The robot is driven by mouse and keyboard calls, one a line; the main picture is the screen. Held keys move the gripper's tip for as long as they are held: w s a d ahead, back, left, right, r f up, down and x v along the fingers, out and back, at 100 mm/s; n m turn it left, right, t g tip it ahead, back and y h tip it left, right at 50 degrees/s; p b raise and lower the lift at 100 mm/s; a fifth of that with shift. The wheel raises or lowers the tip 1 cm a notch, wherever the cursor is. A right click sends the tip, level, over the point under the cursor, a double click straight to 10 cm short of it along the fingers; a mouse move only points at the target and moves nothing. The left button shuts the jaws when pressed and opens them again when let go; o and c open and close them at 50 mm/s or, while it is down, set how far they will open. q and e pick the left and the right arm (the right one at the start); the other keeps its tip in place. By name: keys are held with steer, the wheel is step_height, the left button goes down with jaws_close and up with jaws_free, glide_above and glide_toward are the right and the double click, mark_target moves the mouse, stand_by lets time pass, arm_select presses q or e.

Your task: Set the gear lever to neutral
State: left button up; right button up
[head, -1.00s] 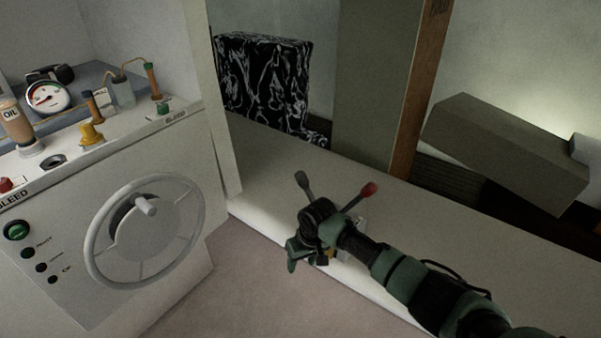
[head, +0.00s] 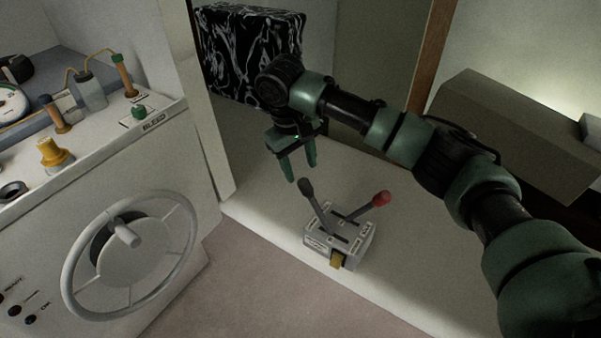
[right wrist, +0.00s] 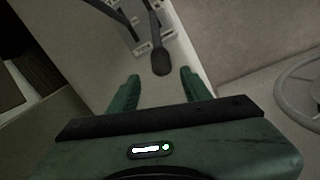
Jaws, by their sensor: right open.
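A light grey lever box (head: 340,240) sits on the pale bench. It has a black-knobbed lever (head: 312,203) leaning up and left and a red-knobbed lever (head: 368,205) leaning right. Which one is the gear lever I cannot read from the labels. A yellow tab (head: 337,260) shows on the box's front. My right gripper (head: 298,171) is open and empty above and behind the box, fingers pointing down, just short of the black knob. In the right wrist view the black knob (right wrist: 160,62) is ahead of and between the open fingertips (right wrist: 160,80), apparently untouched. My left gripper is not in view.
A white console with a handwheel (head: 130,250) stands at left, with a yellow knob (head: 55,155) and bottles on top. A black patterned block (head: 250,50) is behind. A grey box (head: 520,135) is at right. The bench around the lever box is clear.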

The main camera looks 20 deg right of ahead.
mark_target(304, 180)
steer(key=f, duration=0.2)
steer(key=s+f, duration=0.1)
steer(key=shift+d+f+p, duration=0.4)
steer(key=shift+w+d+f, duration=0.1)
steer(key=shift+w+f, duration=0.15)
steer(key=shift+f, duration=0.25)
steer(key=shift+w+f, duration=0.2)
steer(key=shift+f, duration=0.3)
steer(key=shift+s+f, duration=0.1)
steer(key=shift+f, duration=0.1)
steer(key=c, duration=1)
jaws_close()
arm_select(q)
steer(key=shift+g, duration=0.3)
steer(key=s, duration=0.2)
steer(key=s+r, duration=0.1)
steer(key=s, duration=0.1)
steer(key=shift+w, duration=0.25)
